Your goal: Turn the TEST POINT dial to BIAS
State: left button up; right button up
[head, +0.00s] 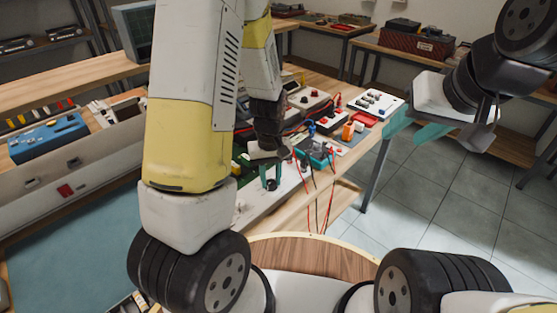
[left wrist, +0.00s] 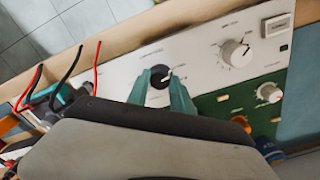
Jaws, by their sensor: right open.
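A white and green instrument panel (left wrist: 200,60) fills much of the left wrist view; its printed labels are too blurred to read. A black dial (left wrist: 158,78) with a light pointer mark is on its white part; it also shows in the head view (head: 271,184). My left gripper (left wrist: 159,80) has its teal fingers on either side of this dial, very close to it. Contact with the dial is not clear. In the head view my left gripper (head: 270,168) points down at the panel. My right gripper (head: 415,128) is open and empty, off to the right over the floor.
A larger white knob (left wrist: 236,53) and a smaller white knob (left wrist: 268,92) are on the same panel. Red and black leads (head: 310,185) hang over the bench's front edge. A white box (head: 376,103) and several small devices stand behind. The tiled floor (head: 450,190) at right is clear.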

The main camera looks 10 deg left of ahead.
pick_arm(q)
grip_shut()
jog(key=shift+m, duration=0.3)
jog(key=m, duration=0.3)
jog(key=shift+m, duration=2.1)
jog(key=shift+w, duration=0.1)
jog(key=o, duration=0.9)
grip_release()
